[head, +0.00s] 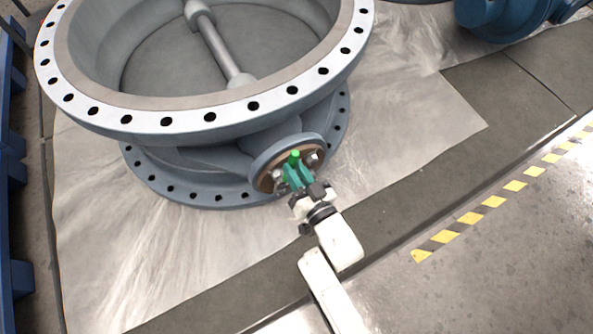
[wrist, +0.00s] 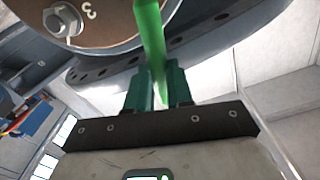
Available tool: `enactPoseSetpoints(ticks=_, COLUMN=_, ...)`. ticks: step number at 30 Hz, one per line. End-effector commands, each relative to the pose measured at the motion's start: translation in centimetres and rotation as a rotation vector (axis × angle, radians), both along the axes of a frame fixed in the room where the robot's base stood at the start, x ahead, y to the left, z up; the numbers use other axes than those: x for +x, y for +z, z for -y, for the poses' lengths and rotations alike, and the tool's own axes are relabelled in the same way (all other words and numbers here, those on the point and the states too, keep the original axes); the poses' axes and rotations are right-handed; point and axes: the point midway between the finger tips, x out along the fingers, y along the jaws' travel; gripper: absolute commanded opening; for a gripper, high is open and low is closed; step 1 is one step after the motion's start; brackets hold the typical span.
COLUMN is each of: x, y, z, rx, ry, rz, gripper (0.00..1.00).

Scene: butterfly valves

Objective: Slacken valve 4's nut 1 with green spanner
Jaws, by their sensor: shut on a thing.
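My gripper (head: 297,177) has teal fingers and is at the small round side flange (head: 262,163) of a large grey-blue butterfly valve (head: 225,114). It is shut on the green spanner (head: 295,154). In the wrist view the green spanner (wrist: 151,35) rises between the fingertips (wrist: 159,84) and runs out of the top edge, across the brown flange face (wrist: 108,22). A bolt with a nut (wrist: 64,22) sits on that face beside a "3", left of the spanner and apart from it. Nut 1 cannot be made out, nor whether the spanner's far end touches a nut.
The valve stands on a pale plastic sheet (head: 415,120). A blue valve part (head: 500,18) lies at the back right. Blue racking (head: 12,190) runs along the left edge. A yellow-black floor stripe (head: 470,218) and open floor are at the right. Small coloured items (wrist: 28,118) show in the wrist view.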

Motion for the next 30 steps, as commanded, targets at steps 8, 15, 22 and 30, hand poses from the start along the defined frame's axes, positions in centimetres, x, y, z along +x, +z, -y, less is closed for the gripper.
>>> enactPoseSetpoints(ticks=8, x=0.2, y=0.1, z=-0.1, rx=0.001, ry=-0.001, rz=0.002, gripper=0.0)
enactPoseSetpoints(ticks=15, x=0.4, y=0.1, z=-0.2, rx=0.001, ry=0.0, rz=0.002, gripper=0.0)
enactPoseSetpoints(ticks=22, x=0.9, y=0.0, z=-0.6, rx=0.002, ry=-0.001, rz=0.002, gripper=0.0)
enactPoseSetpoints(ticks=30, x=1.3, y=0.1, z=-0.9, rx=0.002, ry=-0.001, rz=0.002, gripper=0.0)
